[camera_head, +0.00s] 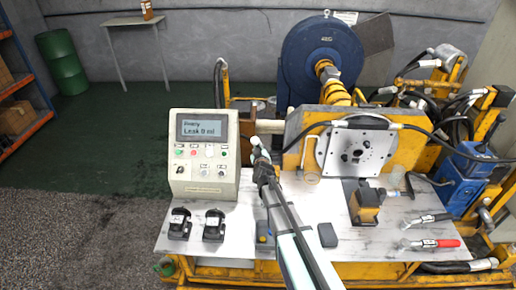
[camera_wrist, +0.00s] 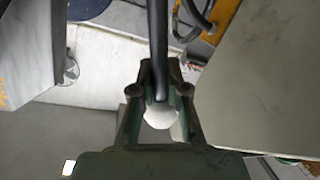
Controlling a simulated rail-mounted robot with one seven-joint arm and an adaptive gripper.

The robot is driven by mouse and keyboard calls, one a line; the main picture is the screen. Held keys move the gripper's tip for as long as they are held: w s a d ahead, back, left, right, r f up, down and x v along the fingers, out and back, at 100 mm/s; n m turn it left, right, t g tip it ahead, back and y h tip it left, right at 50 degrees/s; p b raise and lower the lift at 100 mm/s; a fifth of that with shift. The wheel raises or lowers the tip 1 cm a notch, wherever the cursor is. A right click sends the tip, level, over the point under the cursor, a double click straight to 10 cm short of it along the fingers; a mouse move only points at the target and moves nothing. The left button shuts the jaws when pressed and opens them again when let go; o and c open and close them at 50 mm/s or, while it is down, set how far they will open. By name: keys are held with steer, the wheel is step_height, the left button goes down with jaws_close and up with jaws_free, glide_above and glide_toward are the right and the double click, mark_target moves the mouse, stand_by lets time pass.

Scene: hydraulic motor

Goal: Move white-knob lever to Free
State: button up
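In the wrist view the lever's white knob (camera_wrist: 160,116) sits between the two fingers of my gripper (camera_wrist: 161,85), with its black rod running away toward the top of the picture. The fingers are close in on both sides of the knob and rod and appear shut on them. In the head view my gripper (camera_head: 262,165) is just right of the control box, above the table. The lever is largely hidden by my gripper and arm there. No Free marking can be read.
The grey control box (camera_head: 204,184) shows "Leak 0 ml". A round metal plate (camera_head: 355,147) on a yellow block stands to the right.

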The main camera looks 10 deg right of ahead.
steer(key=o, duration=0.4)
steer(key=shift+w+a+f, duration=0.1)
steer(key=shift+a, duration=0.1)
steer(key=shift+o, duration=0.2)
steer(key=s+r, duration=0.1)
steer(key=s, duration=1.1)
steer(key=shift+a+r, duration=0.35)
steer(key=shift+r, duration=0.05)
